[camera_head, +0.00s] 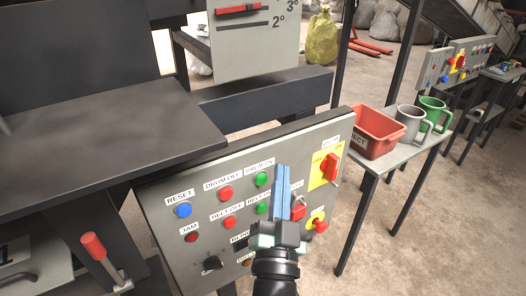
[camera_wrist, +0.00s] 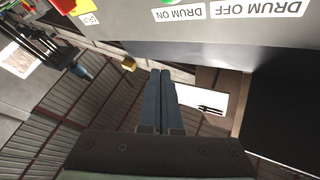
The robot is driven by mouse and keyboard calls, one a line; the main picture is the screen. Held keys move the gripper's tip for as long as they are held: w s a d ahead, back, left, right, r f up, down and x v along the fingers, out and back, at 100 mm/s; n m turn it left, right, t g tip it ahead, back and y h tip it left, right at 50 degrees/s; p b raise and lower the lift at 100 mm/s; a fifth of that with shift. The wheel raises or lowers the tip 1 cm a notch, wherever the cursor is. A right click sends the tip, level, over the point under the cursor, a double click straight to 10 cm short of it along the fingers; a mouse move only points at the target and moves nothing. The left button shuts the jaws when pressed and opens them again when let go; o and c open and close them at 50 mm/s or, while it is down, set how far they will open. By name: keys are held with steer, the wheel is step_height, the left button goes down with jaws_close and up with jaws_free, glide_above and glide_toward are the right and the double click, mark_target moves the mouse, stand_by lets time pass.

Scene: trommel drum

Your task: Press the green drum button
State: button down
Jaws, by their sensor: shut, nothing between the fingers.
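The green drum button (camera_head: 261,179) sits under the "DRUM ON" label on the grey control panel (camera_head: 165,240) in the head view. In the wrist view, the green button (camera_wrist: 169,2) shows only partly at the top edge, beside the upside-down "DRUM ON" label (camera_wrist: 179,14). My gripper (camera_head: 283,168) is shut and empty, its blue-grey fingers in front of the panel just right of the green button. In the wrist view, the closed fingertips (camera_wrist: 162,74) lie below the label in the picture. I see no contact with the button; the exact gap is unclear.
The red drum-off button (camera_head: 225,194) and blue reset button (camera_head: 183,210) lie left of the green one. A yellow-backed red switch (camera_head: 328,168) is at right. A side table carries a red bin (camera_head: 377,133), a grey mug (camera_head: 410,122) and a green mug (camera_head: 433,112).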

mark_target(261, 179)
steer(key=s+d+f+m+g+h+p, duration=0.2)
steer(key=s+d+f+m+h+p, duration=0.1)
steer(key=s+f+p, duration=0.2)
step_height(261, 179, down, 2)
steer(key=p, duration=0.3)
steer(key=shift+m+g, duration=0.4)
steer(key=shift+w, duration=0.1)
steer(key=w+a+p, duration=0.2)
steer(key=w+a, duration=0.3)
steer(key=w, duration=0.2)
steer(key=shift+p, duration=0.35)
steer(key=shift+w+a, duration=0.15)
stand_by(1.4)
steer(key=shift+w+a, duration=0.2)
steer(key=shift+w, duration=0.05)
